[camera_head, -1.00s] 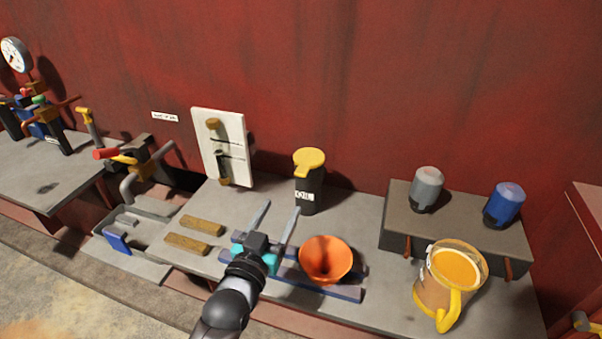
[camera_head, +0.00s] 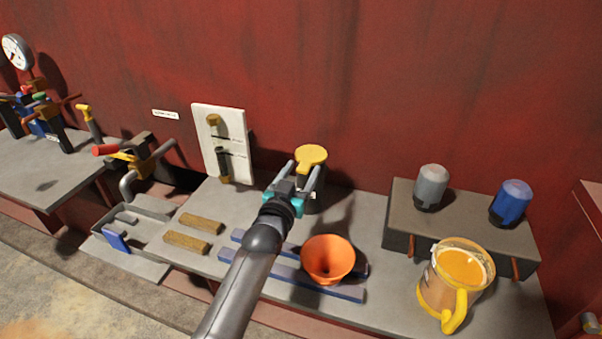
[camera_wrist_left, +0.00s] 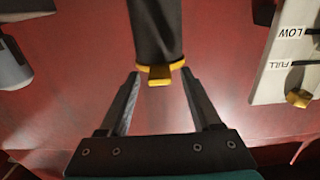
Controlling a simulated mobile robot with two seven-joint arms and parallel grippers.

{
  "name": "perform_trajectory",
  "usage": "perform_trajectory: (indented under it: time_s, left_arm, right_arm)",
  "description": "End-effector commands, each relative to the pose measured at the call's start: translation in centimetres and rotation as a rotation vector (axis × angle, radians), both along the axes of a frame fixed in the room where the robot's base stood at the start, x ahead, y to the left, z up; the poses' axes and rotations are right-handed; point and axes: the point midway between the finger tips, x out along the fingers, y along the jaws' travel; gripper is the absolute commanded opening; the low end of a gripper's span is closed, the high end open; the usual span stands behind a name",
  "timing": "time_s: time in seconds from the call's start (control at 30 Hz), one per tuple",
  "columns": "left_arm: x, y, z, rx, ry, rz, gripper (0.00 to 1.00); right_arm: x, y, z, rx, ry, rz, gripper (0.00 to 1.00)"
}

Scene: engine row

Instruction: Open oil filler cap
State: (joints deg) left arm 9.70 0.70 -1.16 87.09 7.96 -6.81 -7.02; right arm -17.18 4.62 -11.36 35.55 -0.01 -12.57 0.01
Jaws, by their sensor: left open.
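The yellow oil filler cap (camera_head: 311,155) sits on top of a dark upright filler neck (camera_head: 315,199) at the back of the bench. The cap has a tab pointing left in the head view. My left gripper (camera_head: 303,170) is open and empty, with its fingers reaching toward the cap and covering much of the neck. In the left wrist view, the yellow cap (camera_wrist_left: 160,74) shows between the tips of my left gripper (camera_wrist_left: 159,76), with a gap on each side. I see no contact. My right gripper is not in view.
An oil jug (camera_head: 458,280) with a yellow handle is at the right. A white dipstick board (camera_head: 222,143) leans on the wall to the left. A raised block (camera_head: 460,220) holds grey and blue bottles.

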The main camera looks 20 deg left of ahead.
Motion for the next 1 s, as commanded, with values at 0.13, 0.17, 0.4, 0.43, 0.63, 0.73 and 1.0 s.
perform_trajectory:
  time_s: [0.13,0.17,0.4,0.43,0.63,0.73,1.0]
  left_arm:
    - [0.11,-0.01,-0.02,0.0,0.001,0.0,0.65]
    - [0.11,-0.01,-0.02,0.0,0.0,0.0,0.65]
    - [0.09,-0.01,-0.01,0.0,0.0,0.0,0.5]
    - [0.08,-0.01,-0.01,0.0,0.0,0.0,0.47]
    - [0.07,-0.01,-0.01,0.0,0.0,0.0,0.24]
    - [0.07,-0.01,-0.01,0.0,0.0,0.0,0.13]
    - [0.07,0.0,-0.02,0.0,0.0,0.0,0.0]
  right_arm:
    - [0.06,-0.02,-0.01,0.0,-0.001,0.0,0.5]
    - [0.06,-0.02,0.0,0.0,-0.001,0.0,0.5]
    - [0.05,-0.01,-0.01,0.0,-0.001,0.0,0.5]
    - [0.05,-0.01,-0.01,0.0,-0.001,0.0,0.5]
    - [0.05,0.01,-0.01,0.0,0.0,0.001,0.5]
    - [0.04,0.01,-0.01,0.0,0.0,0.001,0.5]
    - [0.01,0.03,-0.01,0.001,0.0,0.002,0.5]
